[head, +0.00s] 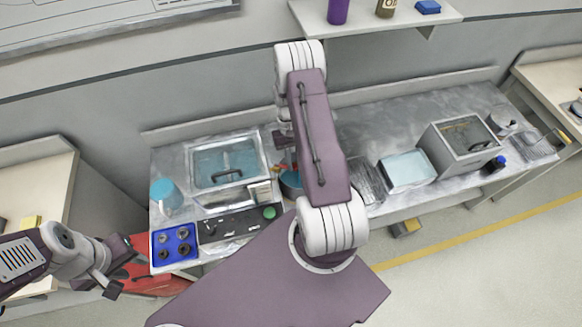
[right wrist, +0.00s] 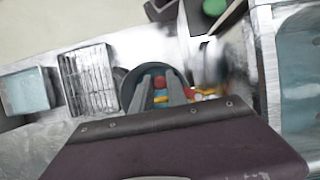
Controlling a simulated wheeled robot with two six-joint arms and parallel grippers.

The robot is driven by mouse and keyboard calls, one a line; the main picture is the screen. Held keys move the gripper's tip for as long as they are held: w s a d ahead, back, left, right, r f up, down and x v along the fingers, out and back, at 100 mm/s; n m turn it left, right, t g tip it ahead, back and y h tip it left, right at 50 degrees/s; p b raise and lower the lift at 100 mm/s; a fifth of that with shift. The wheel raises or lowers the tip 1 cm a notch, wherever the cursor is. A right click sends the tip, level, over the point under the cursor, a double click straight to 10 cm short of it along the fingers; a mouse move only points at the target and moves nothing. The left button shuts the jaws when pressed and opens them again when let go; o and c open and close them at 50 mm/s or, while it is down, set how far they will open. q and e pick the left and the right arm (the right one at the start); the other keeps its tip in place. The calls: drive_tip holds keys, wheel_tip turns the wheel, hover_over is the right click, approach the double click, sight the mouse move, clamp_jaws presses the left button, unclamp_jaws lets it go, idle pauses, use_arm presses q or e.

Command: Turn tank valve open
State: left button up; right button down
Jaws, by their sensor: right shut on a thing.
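The tank (head: 258,150) is a grey-rimmed bath with teal liquid and a dark handle; its edge shows at the right of the right wrist view (right wrist: 265,70). The tank valve, with red and yellow parts (head: 280,168), is on the tank's right side and is partly hidden by my right arm. In the right wrist view my right gripper (right wrist: 160,92) is shut on the valve's red handle (right wrist: 160,82); more yellow and red valve parts (right wrist: 206,93) lie right of the fingers. How far the handle is turned cannot be told. My left gripper (head: 100,284) hangs low at the left, away from the tank; its jaw state is unclear.
A round blue-grey container (head: 290,184) stands under the valve. A rack, a second bath (head: 407,170) and a grey box (head: 455,145) stand right.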

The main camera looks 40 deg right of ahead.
drive_tip(key=n, duration=0.1)
drive_tip(key=w+d+n+h, duration=0.1)
drive_tip(key=n, duration=0.1)
drive_tip(key=w+n+b, duration=0.1)
drive_tip(key=shift+d+h, duration=0.25)
drive_tip(key=shift+h, duration=0.15)
drive_tip(key=shift+n, duration=0.4)
drive_tip(key=shift+d, duration=0.1)
drive_tip(key=c, duration=1.4)
unclamp_jaws()
drive_tip(key=shift+w, duration=0.1)
drive_tip(key=shift+c, duration=0.2)
drive_tip(key=shift+o, duration=0.7)
drive_tip(key=b+v, duration=0.2)
drive_tip(key=v, duration=0.7)
drive_tip(key=shift+w+b, duration=0.25)
drive_tip(key=shift+b, duration=0.1)
